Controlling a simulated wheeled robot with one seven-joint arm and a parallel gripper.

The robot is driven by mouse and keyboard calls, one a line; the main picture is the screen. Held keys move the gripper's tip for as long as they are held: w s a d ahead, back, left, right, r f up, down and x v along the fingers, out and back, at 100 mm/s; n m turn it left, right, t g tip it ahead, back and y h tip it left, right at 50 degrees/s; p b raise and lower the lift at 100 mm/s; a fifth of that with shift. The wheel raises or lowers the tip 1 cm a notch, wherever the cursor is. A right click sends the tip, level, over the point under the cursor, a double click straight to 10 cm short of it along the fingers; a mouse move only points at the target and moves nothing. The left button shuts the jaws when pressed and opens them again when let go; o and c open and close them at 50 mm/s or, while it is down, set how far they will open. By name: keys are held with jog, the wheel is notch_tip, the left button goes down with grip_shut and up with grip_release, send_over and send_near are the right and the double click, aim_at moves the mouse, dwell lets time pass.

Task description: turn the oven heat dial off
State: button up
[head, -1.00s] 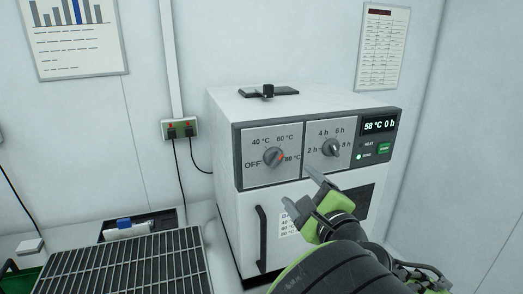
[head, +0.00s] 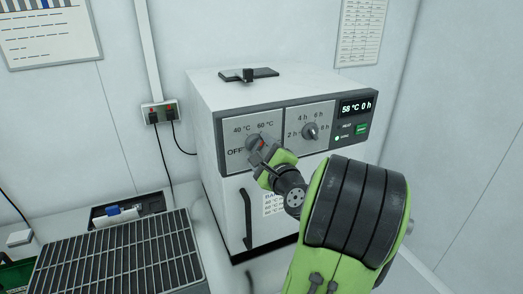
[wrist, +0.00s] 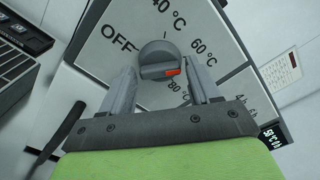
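The heat dial (head: 253,141) is a grey round knob with a red mark, on the left panel of the white oven (head: 222,170). In the wrist view the dial (wrist: 156,52) has its red mark on the right, toward the 80 °C label and away from OFF. My gripper (head: 262,153) is in front of the panel at the dial, partly covering it and its 80 °C label in the head view. In the wrist view my gripper (wrist: 162,72) is open. Its fingers are either side of the dial, with gaps visible; contact is not seen.
The timer dial (head: 310,131) is right of the heat dial, beside a display (head: 358,107) reading 58 °C 0 h. A black door handle (head: 247,218) stands out below. A wire rack (head: 115,262) lies at the left.

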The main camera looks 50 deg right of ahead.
jog(key=c, duration=0.8)
jog(key=shift+o, duration=0.2)
